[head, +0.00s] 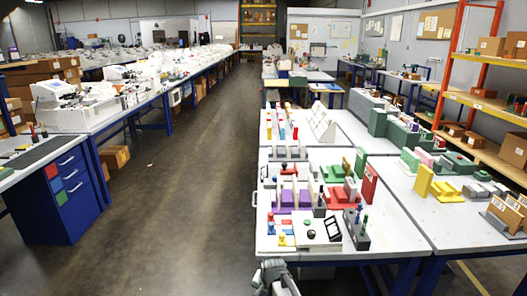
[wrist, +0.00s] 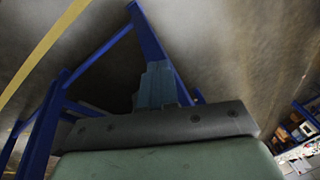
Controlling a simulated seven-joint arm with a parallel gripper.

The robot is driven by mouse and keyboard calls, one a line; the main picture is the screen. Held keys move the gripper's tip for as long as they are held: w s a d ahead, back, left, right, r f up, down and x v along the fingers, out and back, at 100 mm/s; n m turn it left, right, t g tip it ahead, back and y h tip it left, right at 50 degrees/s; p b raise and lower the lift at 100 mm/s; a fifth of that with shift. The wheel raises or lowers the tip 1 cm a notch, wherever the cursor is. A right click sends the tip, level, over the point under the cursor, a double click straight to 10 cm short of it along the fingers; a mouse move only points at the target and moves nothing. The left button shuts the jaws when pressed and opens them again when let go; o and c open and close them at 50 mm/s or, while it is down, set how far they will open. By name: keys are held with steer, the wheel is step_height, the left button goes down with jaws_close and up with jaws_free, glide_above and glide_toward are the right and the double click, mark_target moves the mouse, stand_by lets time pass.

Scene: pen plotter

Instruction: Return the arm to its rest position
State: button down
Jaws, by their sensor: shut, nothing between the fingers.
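My gripper (wrist: 157,84) shows in the wrist view as a dark grey bar with the two fingers together in the middle, shut and empty. Bare floor and blue table legs lie beyond the fingertips. In the head view a grey part of my arm (head: 275,279) shows at the bottom edge, low in front of the near edge of the white table (head: 392,226). The rest of my arm is out of view there.
The white table holds coloured blocks and fixtures, with a white panel (head: 301,230) near its front edge. Blue table legs (wrist: 152,45) stand near my gripper. A blue drawer cabinet (head: 62,190) stands at left. The aisle floor (head: 190,200) is clear.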

steer(key=s+d+f+n+g+h, duration=0.1)
steer(key=s+d+f+g, duration=0.2)
steer(key=s+d+f, duration=0.5)
steer(key=s+d+f+n+g, duration=0.1)
steer(key=s+f, duration=0.4)
steer(key=s, duration=0.6)
steer(key=s+d+f+n+g, duration=0.1)
steer(key=s+d+f+g, duration=0.2)
steer(key=s, duration=0.9)
steer(key=s+d+f+n+g, duration=0.1)
steer(key=s+d+f, duration=0.4)
steer(key=s, duration=0.6)
step_height(320, 180, down, 2)
steer(key=shift+s+f+n+g+h, duration=0.2)
steer(key=shift+s+n+g+h, duration=0.15)
steer(key=shift+g, duration=0.55)
steer(key=shift+w, duration=0.1)
